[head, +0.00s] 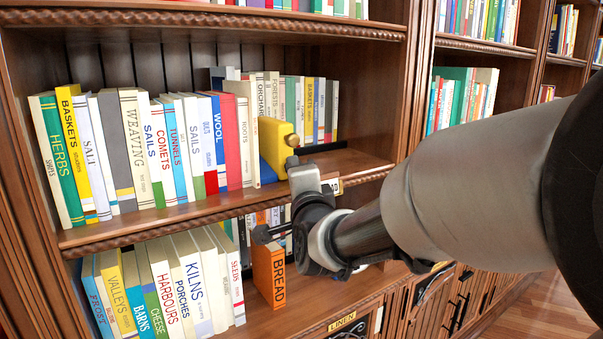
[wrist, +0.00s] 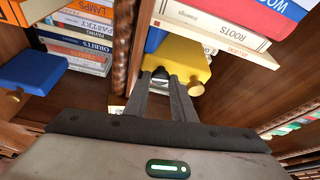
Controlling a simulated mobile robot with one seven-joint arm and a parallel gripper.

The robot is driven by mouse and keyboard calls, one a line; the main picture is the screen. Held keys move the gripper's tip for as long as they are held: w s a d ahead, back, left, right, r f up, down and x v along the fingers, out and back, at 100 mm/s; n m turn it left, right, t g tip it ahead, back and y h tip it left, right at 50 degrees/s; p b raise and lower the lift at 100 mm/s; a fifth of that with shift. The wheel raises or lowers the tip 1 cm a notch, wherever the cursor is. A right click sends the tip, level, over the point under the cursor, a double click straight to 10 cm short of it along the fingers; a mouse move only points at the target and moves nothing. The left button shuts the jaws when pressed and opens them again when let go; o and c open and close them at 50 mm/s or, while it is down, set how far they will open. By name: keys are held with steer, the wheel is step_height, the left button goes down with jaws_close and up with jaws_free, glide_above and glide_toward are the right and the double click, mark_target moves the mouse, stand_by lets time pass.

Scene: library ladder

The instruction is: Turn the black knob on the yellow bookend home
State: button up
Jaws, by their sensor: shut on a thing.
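The yellow bookend (head: 276,146) stands on the upper shelf at the right end of the front book row. In the wrist view the yellow bookend (wrist: 186,66) shows a black knob (wrist: 160,72) and a brass knob (wrist: 195,89) side by side. My gripper (wrist: 165,80) has its two fingers on either side of the black knob, shut on it. In the head view my gripper (head: 302,176) reaches up to the bookend from the lower right and hides the black knob. The brass knob (head: 291,140) stays visible above it. The knob's turn angle cannot be told.
Books (head: 150,150) fill the upper shelf left of the bookend; more stand behind it. The shelf edge (head: 200,213) runs just below. A blue bookend (wrist: 36,78) shows at the left of the wrist view.

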steer(key=shift+r+m+g, duration=0.15)
steer(key=shift+m+g, duration=0.25)
steer(key=shift+m, duration=0.4)
steer(key=o, duration=0.7)
steer(key=shift+o, duration=0.2)
